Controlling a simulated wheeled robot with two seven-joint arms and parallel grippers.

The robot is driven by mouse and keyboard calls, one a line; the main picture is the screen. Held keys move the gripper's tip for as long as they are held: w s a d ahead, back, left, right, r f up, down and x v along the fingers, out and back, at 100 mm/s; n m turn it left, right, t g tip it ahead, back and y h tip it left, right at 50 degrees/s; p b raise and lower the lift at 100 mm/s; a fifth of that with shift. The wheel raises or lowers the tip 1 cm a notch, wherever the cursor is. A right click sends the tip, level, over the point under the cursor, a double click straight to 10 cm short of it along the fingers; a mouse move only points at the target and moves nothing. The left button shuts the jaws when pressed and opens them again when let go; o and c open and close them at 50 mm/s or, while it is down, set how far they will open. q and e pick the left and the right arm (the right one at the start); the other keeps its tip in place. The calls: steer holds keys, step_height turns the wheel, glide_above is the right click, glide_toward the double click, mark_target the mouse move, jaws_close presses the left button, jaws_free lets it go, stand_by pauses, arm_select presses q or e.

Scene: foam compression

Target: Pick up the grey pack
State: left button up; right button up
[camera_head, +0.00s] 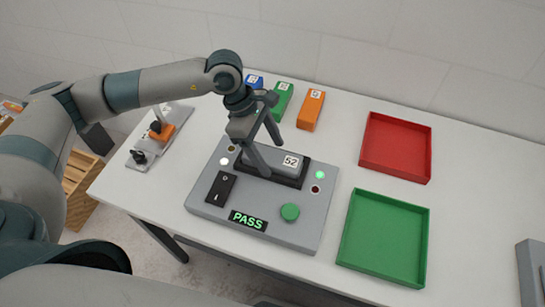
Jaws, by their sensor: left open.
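The grey pack (290,170), labelled 52, lies in a black recess on top of a grey test box (240,206). My left gripper (272,158) comes down from above at the pack, with its two fingers spread open. One finger is in front of the pack's left part and the other reaches to its back side. Whether the fingers touch the pack cannot be told. The left part of the pack is partly hidden by the gripper. My right gripper is not in view.
The test box has a lit PASS display (248,220), a black switch (221,188) and a green button (290,212). A red tray (429,150) and a green tray (421,250) stand empty on the right. Blue, green and orange packs (311,109) stand behind.

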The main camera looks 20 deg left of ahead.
mark_target(278, 157)
arm_select(q)
steer(key=shift+f, duration=0.1)
steer(key=shift+c, duration=0.3)
steer(key=c, duration=1.1)
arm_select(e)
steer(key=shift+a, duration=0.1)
